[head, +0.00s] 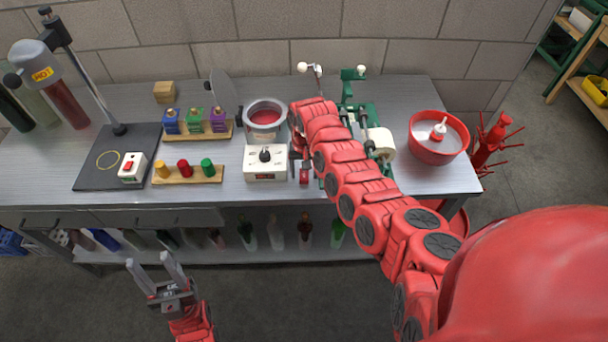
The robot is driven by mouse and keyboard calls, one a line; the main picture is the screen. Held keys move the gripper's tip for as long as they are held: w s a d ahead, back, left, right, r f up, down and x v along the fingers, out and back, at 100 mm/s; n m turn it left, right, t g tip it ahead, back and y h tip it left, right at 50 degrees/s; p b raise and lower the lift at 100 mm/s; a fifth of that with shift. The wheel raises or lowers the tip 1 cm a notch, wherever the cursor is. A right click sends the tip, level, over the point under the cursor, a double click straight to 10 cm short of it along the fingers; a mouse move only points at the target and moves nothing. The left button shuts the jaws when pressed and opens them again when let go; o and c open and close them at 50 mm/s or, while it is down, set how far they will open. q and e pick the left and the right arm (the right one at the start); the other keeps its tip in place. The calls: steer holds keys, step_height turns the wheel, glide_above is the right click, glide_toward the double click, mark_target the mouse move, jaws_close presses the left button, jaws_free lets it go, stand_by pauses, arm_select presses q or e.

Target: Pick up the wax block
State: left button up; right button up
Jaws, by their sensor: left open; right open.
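A small red block, which looks like the wax block (304,175), lies on the steel bench just right of the white hot plate control box. My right gripper (299,158) is over the bench at the block's far end, partly hidden by my own red arm. Its dark fingers are hard to make out; it is open, and I cannot tell whether they touch the block. My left gripper (150,260) is open and empty, low in front of the bench, far from the block.
A pot of red wax (265,116) stands behind the white box (265,163). A green machine (361,111) and a red bowl (437,139) are at right. Coloured stoppers, a tan block (164,92) and a dark stand base (117,157) are at left. Bottles fill the lower shelf.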

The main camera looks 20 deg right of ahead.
jaws_close()
steer(key=shift+r, duration=0.15)
stand_by(0.4)
